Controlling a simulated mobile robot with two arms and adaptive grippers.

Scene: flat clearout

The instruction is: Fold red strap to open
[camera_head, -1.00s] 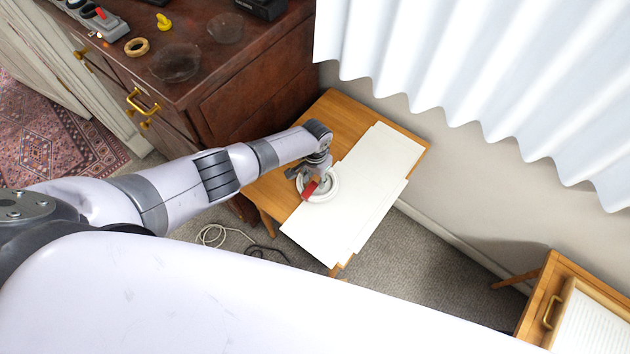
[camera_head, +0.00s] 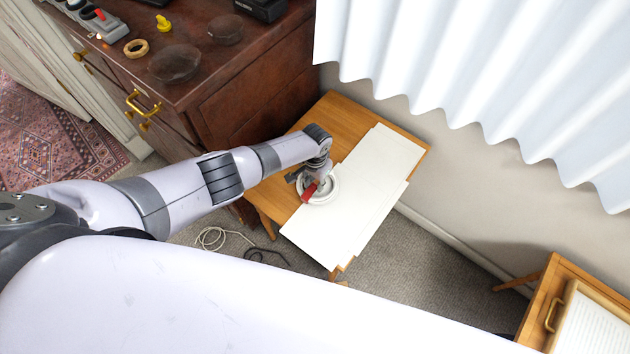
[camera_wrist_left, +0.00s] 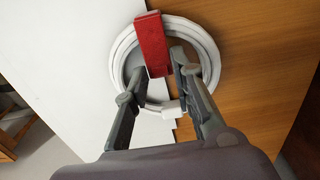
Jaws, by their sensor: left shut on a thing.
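The red strap (camera_wrist_left: 152,45) lies across the far side of a white coiled cable (camera_wrist_left: 211,62) in the left wrist view. In the head view the red strap (camera_head: 309,192) shows small beside my left gripper (camera_head: 317,181), over the white coil (camera_head: 331,190). My left gripper (camera_wrist_left: 158,75) has its two fingertips on either side of the strap's near end, closed in on it. The exact contact at the tips is hard to see. My right gripper is not in view.
Loose cables (camera_head: 212,237) lie on the carpet.

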